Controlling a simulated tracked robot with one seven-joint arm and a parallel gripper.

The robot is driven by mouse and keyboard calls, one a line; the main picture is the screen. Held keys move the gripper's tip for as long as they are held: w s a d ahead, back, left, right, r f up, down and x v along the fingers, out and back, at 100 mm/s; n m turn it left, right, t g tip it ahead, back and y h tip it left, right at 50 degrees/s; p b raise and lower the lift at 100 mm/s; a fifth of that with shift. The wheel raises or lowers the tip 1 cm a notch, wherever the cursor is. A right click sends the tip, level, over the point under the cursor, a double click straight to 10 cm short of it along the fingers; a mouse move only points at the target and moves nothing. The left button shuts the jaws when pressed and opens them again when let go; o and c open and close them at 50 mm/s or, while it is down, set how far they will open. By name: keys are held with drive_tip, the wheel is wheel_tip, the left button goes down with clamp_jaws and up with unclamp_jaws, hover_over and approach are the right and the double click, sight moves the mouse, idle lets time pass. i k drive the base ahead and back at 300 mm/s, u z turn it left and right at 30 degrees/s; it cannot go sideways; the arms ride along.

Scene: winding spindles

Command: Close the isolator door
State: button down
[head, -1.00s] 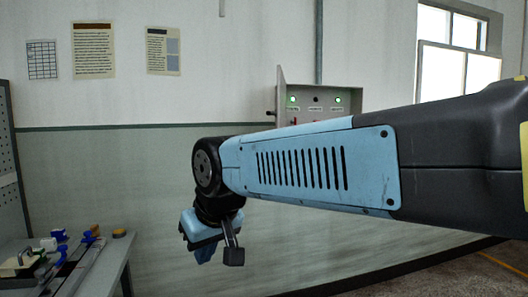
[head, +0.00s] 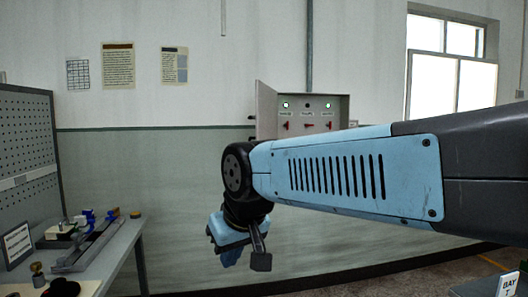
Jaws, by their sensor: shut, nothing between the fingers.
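The isolator box (head: 322,107) is a grey cabinet on the back wall. Its door (head: 266,111) stands open, hinged at the left side and swung out from the wall. Inside are a row of small lamps and red switch handles; the lower part of the box is hidden behind my arm. My gripper (head: 245,259) hangs below my wrist, left of and lower than the box. It is shut and empty, and apart from the door.
A workbench (head: 110,259) with a rail fixture, small parts and a sign stands at the left under a grey pegboard (head: 25,150). Notices hang on the wall. A white sign (head: 506,285) is at the lower right corner. The wall around my gripper is clear.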

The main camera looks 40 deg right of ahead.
sight(266, 97)
drive_tip(key=z, duration=0.15)
drive_tip(key=k, duration=0.2)
drive_tip(key=z, duration=0.6)
drive_tip(key=i, duration=1.05)
